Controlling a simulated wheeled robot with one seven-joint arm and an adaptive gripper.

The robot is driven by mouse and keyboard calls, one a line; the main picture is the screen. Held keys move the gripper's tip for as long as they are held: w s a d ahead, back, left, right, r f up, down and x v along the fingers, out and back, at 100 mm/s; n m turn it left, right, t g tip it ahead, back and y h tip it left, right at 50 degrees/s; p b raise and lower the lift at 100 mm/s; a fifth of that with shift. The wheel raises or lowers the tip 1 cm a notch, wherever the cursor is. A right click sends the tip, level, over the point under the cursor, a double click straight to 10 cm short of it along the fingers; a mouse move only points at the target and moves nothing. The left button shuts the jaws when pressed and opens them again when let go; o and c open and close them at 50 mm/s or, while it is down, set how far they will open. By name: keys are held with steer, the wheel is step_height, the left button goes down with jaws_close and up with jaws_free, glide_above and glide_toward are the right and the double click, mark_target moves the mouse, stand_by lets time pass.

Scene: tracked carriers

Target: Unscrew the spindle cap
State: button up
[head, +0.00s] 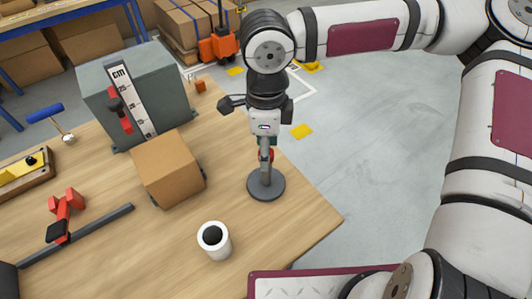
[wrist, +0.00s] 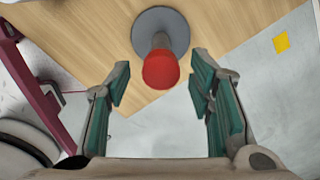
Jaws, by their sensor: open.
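The spindle cap (wrist: 161,71) is red and rounded, on top of a grey spindle with a round base (wrist: 160,30). In the head view the cap (head: 268,155) is partly hidden by my gripper, and the base (head: 266,188) stands upright on the wooden table. My gripper (wrist: 160,86) is open, pointing down above the cap. In the wrist view the cap shows between the two green-padded fingers, with a visible gap on each side. I cannot tell exactly how far below the fingertips it is.
A cardboard box (head: 167,166) stands left of the spindle, with a grey block bearing a cm scale (head: 136,95) behind it. A white cup (head: 215,243) stands in front. A red clamp (head: 65,212) lies far left. The wooden table's (head: 305,212) right edge is near the spindle.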

steer(key=m+p, duration=0.1)
steer(key=m, duration=0.2)
steer(key=shift+r, duration=0.2)
steer(key=m+p, duration=0.1)
steer(key=m, duration=0.3)
steer(key=shift+f+m+p, duration=0.1)
steer(key=shift+m+p, duration=0.25)
steer(key=shift+m, duration=0.75)
steer(key=m+p, duration=0.2)
steer(key=m, duration=0.7)
steer(key=shift+m, duration=0.3)
steer(key=m, duration=0.2)
steer(key=shift+m+p, duration=0.3)
steer(key=shift+p, duration=0.05)
steer(key=m, duration=0.6)
steer(key=shift+m, duration=0.4)
